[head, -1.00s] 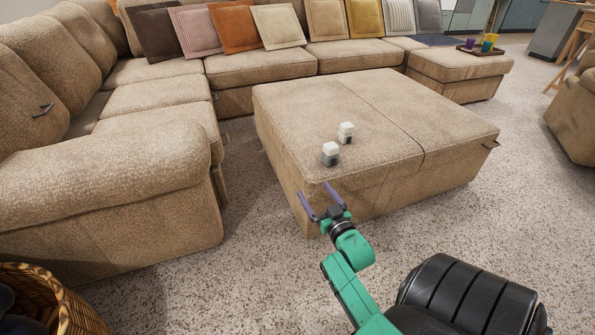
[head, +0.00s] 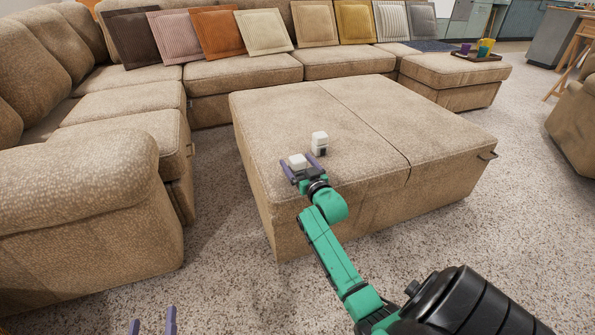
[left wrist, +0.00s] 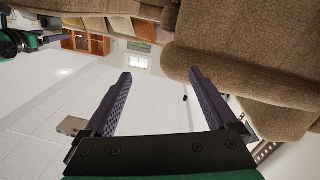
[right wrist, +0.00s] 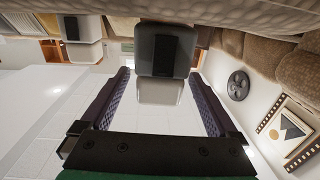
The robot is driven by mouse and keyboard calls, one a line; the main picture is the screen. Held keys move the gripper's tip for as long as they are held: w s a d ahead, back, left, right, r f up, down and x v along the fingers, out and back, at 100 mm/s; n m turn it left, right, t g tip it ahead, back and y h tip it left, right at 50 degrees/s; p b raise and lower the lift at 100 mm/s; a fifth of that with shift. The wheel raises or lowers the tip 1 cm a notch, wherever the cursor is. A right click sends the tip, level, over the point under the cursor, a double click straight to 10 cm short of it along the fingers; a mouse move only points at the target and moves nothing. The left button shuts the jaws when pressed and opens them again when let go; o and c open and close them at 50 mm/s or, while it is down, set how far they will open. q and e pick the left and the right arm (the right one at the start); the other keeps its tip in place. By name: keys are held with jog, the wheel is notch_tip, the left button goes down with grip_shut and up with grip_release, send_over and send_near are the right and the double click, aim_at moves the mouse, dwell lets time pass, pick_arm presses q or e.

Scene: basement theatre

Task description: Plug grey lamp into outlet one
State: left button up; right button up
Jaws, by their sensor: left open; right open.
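A small block-shaped lamp (head: 298,161) with a whitish top stands near the front left corner of the ottoman. In the right wrist view, which is upside down, it is the grey lamp (right wrist: 159,84) with a black panel, standing between the spread fingers. My right gripper (head: 303,168) is open around it; a visible gap shows at the fingers. A second, paler lamp (head: 320,142) stands just behind and to the right; it also shows in the right wrist view (right wrist: 82,30). My left gripper (head: 153,327) is open and empty, low over the floor. No outlet is recognisable.
The beige ottoman (head: 350,110) has a wide clear top. A sectional sofa (head: 150,115) with several cushions runs behind and left. A tray with coloured cups (head: 478,52) sits at the back right. Speckled carpet (head: 440,240) is open in front.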

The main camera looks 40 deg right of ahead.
jog(key=shift+w, duration=0.1)
jog(key=c, duration=1.5)
jog(key=shift+r, duration=0.1)
